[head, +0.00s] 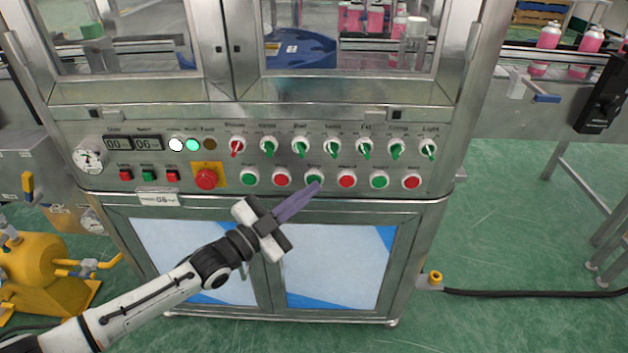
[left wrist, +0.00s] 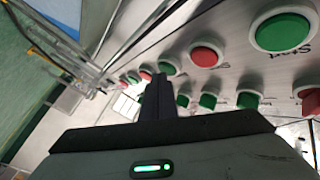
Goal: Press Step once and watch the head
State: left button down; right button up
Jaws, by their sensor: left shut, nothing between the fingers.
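My left gripper (head: 316,186) is shut and empty, its dark fingers pointing up and right at the control panel (head: 215,192). Its tips overlap the lower edge of the green Step button (head: 312,176), third in the lower button row. In the left wrist view the finger tips (left wrist: 158,78) are just beside a green button (left wrist: 168,66), which matches Step. I cannot tell whether they touch it. The crimping head is not clearly visible behind the cabinet windows (head: 350,62). My right gripper is not in view.
A green Start button (head: 250,178) and red buttons (head: 347,180) flank Step. Selector knobs (head: 333,148) sit above. A red emergency stop (head: 206,179) is on the left. White and green lamps (head: 192,144) are lit. Pink bottles (head: 548,38) stand on the right conveyor.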

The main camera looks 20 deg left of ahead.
pick_arm(q)
jog(key=shift+s+d+p, duration=0.15)
jog(key=shift+s+p, duration=0.25)
jog(key=shift+s, duration=0.2)
jog(key=s+p, duration=0.1)
jog(key=s, duration=0.1)
jog(key=s+d+p, duration=0.1)
jog(key=s+p, duration=0.1)
jog(key=shift+s+d, duration=0.2)
jog(key=shift+s, duration=0.2)
